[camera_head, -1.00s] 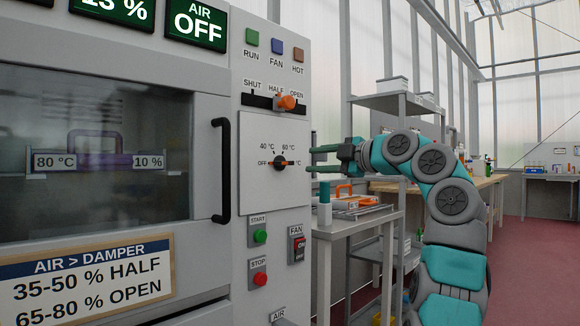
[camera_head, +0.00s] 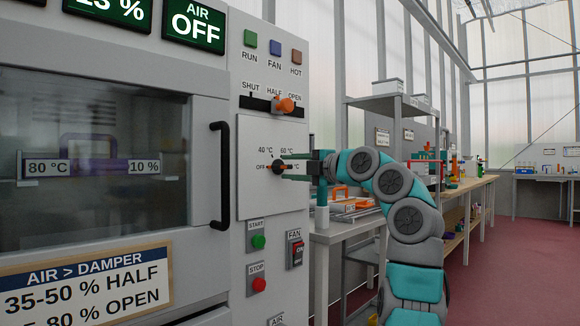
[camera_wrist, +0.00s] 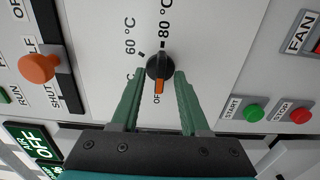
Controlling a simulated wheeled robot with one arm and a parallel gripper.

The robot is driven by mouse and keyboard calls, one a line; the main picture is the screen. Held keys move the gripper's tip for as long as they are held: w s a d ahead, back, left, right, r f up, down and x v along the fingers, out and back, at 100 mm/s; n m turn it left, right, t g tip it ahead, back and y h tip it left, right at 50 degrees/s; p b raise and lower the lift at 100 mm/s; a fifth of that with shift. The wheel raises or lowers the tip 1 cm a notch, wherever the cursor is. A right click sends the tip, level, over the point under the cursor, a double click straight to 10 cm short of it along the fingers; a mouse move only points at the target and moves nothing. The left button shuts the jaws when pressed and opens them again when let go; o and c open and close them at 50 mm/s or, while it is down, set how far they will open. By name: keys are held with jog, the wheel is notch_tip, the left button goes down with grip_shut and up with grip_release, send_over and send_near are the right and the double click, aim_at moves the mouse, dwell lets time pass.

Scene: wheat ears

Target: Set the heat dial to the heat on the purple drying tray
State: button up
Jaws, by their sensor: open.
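The heat dial (camera_head: 279,167) is a black round knob on the white panel, with marks for OFF, 40, 60 and 80 °C. In the wrist view the dial (camera_wrist: 158,67) has its orange pointer at OFF. My gripper (camera_wrist: 159,74) is open, its two green fingers on either side of the dial with small gaps; contact is not visible. In the head view my gripper (camera_head: 296,167) is at the dial, partly covering the 80 °C mark. The purple drying tray (camera_head: 95,165) is behind the oven glass, with labels reading 80 °C and 10 %.
The orange damper knob (camera_head: 285,105) is above the dial. The door handle (camera_head: 221,175) stands out to its left. Green start (camera_head: 258,242) and red stop (camera_head: 259,284) buttons and a fan switch (camera_head: 297,251) are below. A side table (camera_head: 330,235) stands to the right.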

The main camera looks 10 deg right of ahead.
jog(key=shift+w+a, duration=0.1)
jog(key=shift+w, duration=0.1)
grip_shut()
dwell(0.3)
